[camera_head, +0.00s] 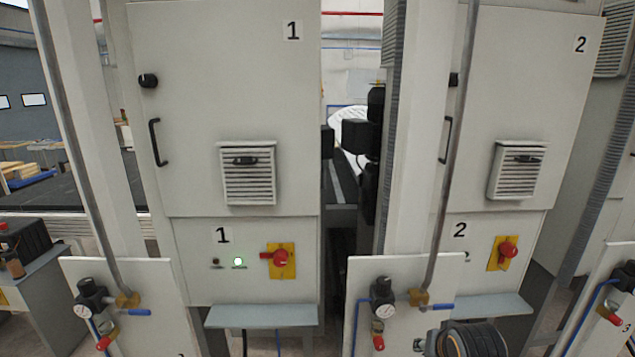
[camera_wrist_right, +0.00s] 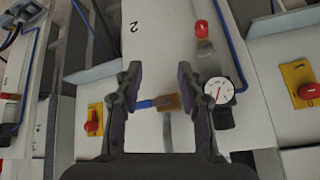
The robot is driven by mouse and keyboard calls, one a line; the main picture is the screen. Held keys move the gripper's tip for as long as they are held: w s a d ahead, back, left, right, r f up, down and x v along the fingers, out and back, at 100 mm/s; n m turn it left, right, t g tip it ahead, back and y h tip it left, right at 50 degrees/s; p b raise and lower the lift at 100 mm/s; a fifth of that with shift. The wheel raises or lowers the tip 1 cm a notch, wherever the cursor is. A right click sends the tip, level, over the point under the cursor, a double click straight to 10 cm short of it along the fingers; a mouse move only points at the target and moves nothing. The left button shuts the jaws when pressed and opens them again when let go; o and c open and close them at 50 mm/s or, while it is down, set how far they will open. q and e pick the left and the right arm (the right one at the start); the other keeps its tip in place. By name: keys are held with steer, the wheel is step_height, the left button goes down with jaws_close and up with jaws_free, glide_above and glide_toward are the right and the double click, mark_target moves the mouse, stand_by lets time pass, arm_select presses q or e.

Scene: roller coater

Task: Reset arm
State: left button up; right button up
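My right gripper (camera_wrist_right: 157,82) is open and empty in the right wrist view, its two dark fingers apart. Between and beyond them is the blue valve handle (camera_wrist_right: 150,103) with its brass body (camera_wrist_right: 170,102), on the white panel marked 2. I cannot tell how far the fingers are from it. The same blue handle (camera_head: 433,306) lies horizontal on the middle panel in the head view. A dark round part of my right arm shows at the bottom right of the head view. My left arm and gripper are not in view.
Cabinet 1 (camera_head: 215,60) and cabinet 2 (camera_head: 515,80) stand ahead, with red rotary switches (camera_head: 280,258) (camera_head: 508,250) on yellow plates. A green light (camera_head: 238,261) glows on cabinet 1. A pressure gauge (camera_wrist_right: 217,90) sits close to the right finger. Another blue-handled valve (camera_head: 137,312) is at left.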

steer(key=s+f+n+g, duration=0.2)
steer(key=s+f, duration=0.4)
steer(key=s, duration=0.4)
steer(key=s+f+n+g, duration=0.1)
steer(key=s+f+n, duration=0.2)
steer(key=s+f, duration=0.5)
steer(key=s+d+f+g+b, duration=0.1)
steer(key=s+f+b, duration=0.2)
steer(key=f, duration=1.3)
steer(key=s+d+f+g+b, duration=0.15)
steer(key=f+b, duration=0.25)
steer(key=f, duration=1.2)
steer(key=s+f+b, duration=0.4)
steer(key=s+f, duration=1.4)
steer(key=f, duration=0.1)
steer(key=shift+s+d+f+m, duration=0.3)
steer(key=shift+s+d+f, duration=0.05)
steer(key=shift+f, duration=0.05)
steer(key=shift+g, duration=0.25)
